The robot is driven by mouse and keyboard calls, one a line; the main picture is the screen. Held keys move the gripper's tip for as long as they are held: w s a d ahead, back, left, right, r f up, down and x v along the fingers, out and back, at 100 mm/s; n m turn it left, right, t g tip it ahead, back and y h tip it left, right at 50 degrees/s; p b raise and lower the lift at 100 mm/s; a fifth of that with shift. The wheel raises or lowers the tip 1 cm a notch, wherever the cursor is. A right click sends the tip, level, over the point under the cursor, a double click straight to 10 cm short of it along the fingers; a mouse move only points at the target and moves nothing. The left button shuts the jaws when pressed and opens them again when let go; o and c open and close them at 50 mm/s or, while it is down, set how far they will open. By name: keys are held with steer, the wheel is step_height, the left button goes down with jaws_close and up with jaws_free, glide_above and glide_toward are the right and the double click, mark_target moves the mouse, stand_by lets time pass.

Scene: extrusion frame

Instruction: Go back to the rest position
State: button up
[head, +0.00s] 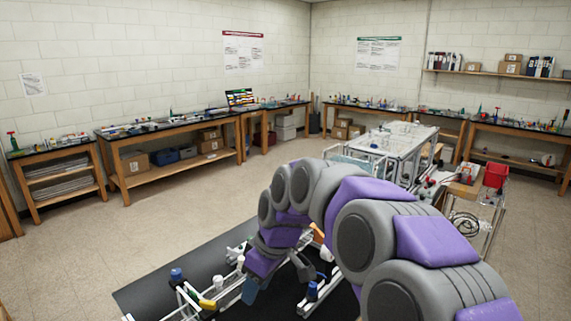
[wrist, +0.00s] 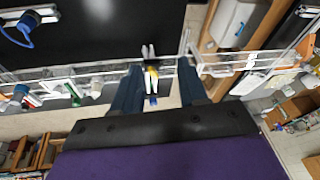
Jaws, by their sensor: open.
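My gripper (wrist: 158,82) is open, its two dark fingers spread apart in the wrist view. Between and beyond the fingers shows a small yellow, white and blue fitting (wrist: 152,74) on the extrusion frame (wrist: 225,62). I see no object held, and I cannot tell how far the fitting is from the fingers. In the head view my purple and grey arm reaches forward and down over the frame (head: 228,290), hiding part of it. The gripper is low at the arm's end there, beside the frame.
The frame stands over a black mat (head: 150,290). A blue-capped part (head: 177,274) sits on its left side. A white-topped table (head: 385,138) and a cart with a red bin (head: 495,175) stand behind my arm. Workbenches line the walls. The floor at left is clear.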

steer(key=s+d+f+m+h+b, duration=0.1)
steer(key=s+d+f+m, duration=0.2)
steer(key=s+d, duration=0.4)
steer(key=s+d+f+m+g+h, duration=0.1)
steer(key=s+d+f+m, duration=0.3)
steer(key=s, duration=1)
steer(key=s+d+f+m+g+h+b, duration=0.1)
steer(key=s+d+f+m, duration=0.3)
steer(key=s+d, duration=0.5)
steer(key=shift+s+d+f+m+h+b, duration=0.2)
steer(key=shift+s+d+m+h+b, duration=0.1)
steer(key=shift+s+m, duration=0.5)
